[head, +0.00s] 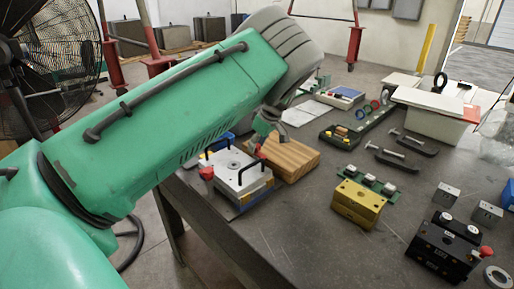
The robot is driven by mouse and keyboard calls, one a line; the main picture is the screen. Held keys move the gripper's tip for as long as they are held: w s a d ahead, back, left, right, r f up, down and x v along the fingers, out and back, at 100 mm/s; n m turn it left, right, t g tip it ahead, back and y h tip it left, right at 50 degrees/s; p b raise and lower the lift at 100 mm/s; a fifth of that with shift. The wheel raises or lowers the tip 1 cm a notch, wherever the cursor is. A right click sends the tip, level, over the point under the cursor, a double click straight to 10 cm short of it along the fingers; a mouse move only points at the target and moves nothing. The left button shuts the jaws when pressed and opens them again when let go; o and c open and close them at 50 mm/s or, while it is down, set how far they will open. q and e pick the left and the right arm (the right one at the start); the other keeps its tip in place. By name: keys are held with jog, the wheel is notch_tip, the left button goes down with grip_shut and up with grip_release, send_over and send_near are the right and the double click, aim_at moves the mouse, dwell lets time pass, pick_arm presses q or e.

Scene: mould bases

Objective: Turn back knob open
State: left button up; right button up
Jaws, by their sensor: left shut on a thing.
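The mould base (231,168) is a pale metal plate with black handles on a table, left of centre. A red knob (207,173) stands at its near left corner. Another red knob, the back one (259,153), shows only as a small red patch at its far side. My left arm comes in from the left, and its gripper (262,147) reaches down at this back knob, shut on it. The fingers are small in the picture and hide most of the knob. My right gripper is not in view.
A wooden block (293,160) lies right beside the mould base. A yellow block (358,203) and a black block with a red knob (442,247) stand further right. A white bin (432,125) is at the back right. The near middle of the table (310,235) is clear.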

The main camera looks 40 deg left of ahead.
pick_arm(q)
jog(key=shift+w+r, duration=0.3)
jog(key=o, duration=1)
jog(key=shift+o, duration=0.6)
jog(key=shift+d+f, duration=0.1)
jog(key=shift+f, duration=0.05)
jog(key=v, duration=1.2)
jog(key=shift+w+f, duration=0.1)
